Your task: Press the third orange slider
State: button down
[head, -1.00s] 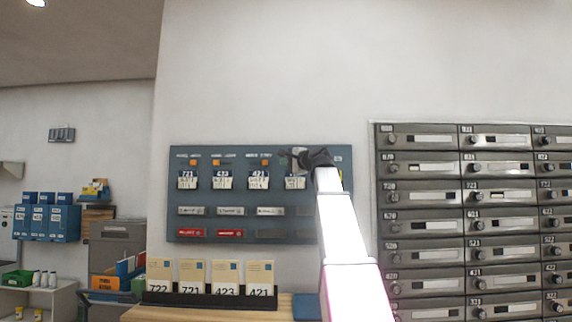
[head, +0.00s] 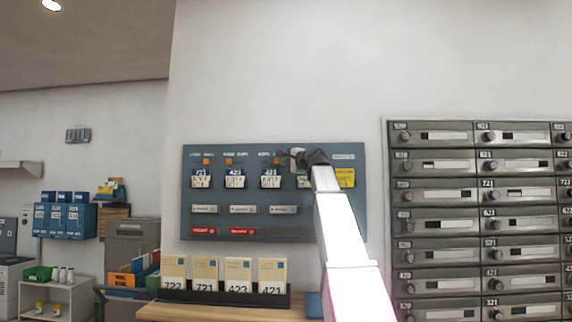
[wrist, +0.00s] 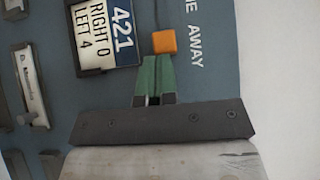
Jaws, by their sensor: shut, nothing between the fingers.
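A blue-grey wall panel (head: 340,215) carries a row of small orange sliders above hanging number tags. The first orange slider (head: 206,161) and second orange slider (head: 228,161) are clear to see. The third orange slider (head: 277,160) is just beside the tips of my gripper (head: 284,154). In the wrist view an orange slider (wrist: 164,41) stands next to a 421 tag (wrist: 103,30). My gripper (wrist: 155,82) is shut and empty there, its green fingertips just below the slider in the picture. I cannot tell whether they touch. My arm hides part of the panel's right side.
Several white and red label plates (head: 203,209) sit lower on the panel. A rack of numbered envelopes (head: 225,297) stands on a wooden shelf below. Dark mailboxes (head: 440,225) fill the right wall. Bare wall lies above the panel.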

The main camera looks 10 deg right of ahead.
jog(key=shift+w+a, duration=0.25)
jog(key=shift+a, duration=0.65)
jog(key=shift+w+a, duration=0.2)
jog(key=shift+a, duration=0.65)
jog(key=shift+w+a, duration=0.25)
jog(key=shift+a, duration=0.65)
jog(key=shift+s, duration=0.1)
